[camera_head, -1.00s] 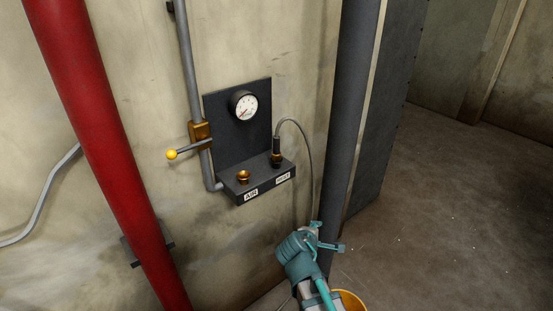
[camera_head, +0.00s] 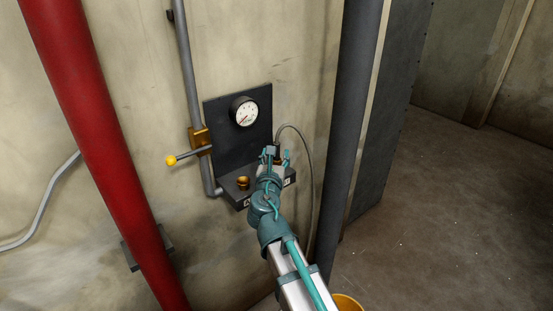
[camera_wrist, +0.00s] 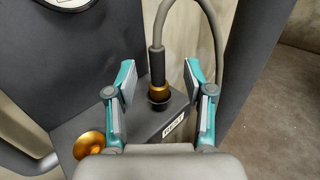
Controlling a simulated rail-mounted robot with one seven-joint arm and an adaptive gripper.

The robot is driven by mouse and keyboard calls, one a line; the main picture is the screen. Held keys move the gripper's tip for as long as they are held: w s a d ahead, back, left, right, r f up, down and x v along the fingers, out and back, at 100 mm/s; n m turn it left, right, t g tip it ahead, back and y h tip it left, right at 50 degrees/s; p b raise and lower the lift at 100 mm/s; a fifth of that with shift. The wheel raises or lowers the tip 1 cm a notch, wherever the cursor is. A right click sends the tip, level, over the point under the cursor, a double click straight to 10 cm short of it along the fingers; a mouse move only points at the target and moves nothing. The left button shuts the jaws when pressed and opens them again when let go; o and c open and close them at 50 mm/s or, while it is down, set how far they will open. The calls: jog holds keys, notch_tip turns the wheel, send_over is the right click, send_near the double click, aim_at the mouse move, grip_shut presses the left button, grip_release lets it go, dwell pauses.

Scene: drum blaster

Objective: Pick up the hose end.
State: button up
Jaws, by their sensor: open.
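The hose end (camera_wrist: 157,66) is a dark sleeve standing upright in a brass-collared holder on the right part of the panel's shelf, by the label that seems to read REST. A grey hose (camera_wrist: 214,35) loops up from its top and down to the right. In the head view the hose end (camera_head: 277,151) is mostly hidden by my gripper (camera_head: 276,156). In the wrist view my gripper (camera_wrist: 161,88) is open, with one teal finger on each side of the hose end and visible gaps between.
A brass fitting (camera_head: 242,183) sits left on the shelf. A gauge (camera_head: 244,111) is on the back plate above. A yellow-knobbed valve lever (camera_head: 171,160) sticks out at left. A dark vertical pipe (camera_head: 350,120) stands to the right, a red pipe (camera_head: 95,130) far left.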

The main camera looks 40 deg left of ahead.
aim_at(276, 144)
jog(key=shift+x, duration=0.95)
jog(key=p+x, duration=0.1)
jog(key=x, duration=0.3)
jog(key=shift+a+r+p, duration=0.1)
jog(key=shift+a+p, duration=0.3)
jog(key=shift+a, duration=0.05)
jog(key=shift+w+a, duration=0.1)
jog(key=shift+w, duration=0.3)
grip_shut()
